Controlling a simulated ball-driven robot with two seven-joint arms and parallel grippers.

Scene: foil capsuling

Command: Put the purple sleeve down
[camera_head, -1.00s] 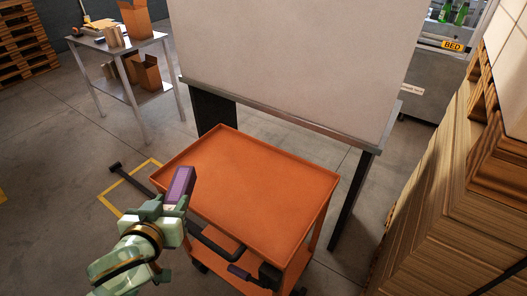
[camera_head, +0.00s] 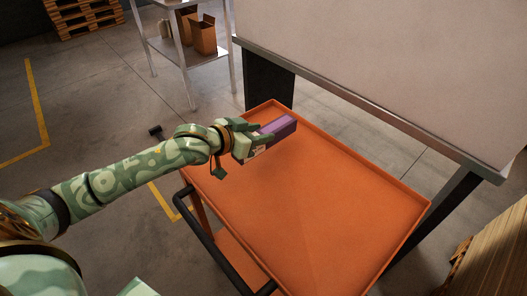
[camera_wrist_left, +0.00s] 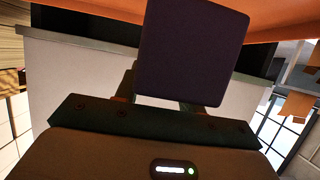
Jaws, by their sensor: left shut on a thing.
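The purple sleeve (camera_head: 279,127) is a small box-like piece in the head view, over the far left part of the orange cart's top tray (camera_head: 330,205). My left gripper (camera_head: 258,136) is shut on it and holds it from its left end. In the left wrist view the sleeve (camera_wrist_left: 192,52) is a dark purple square face in front of the gripper. I cannot tell whether the sleeve touches the tray. My right gripper is not in view.
The tray has a raised rim, and most of it is bare. A black handle (camera_head: 207,232) runs along the cart's near left side. A big pale board (camera_head: 400,60) stands behind the cart. A metal table (camera_head: 188,62) with cardboard boxes is at the back left.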

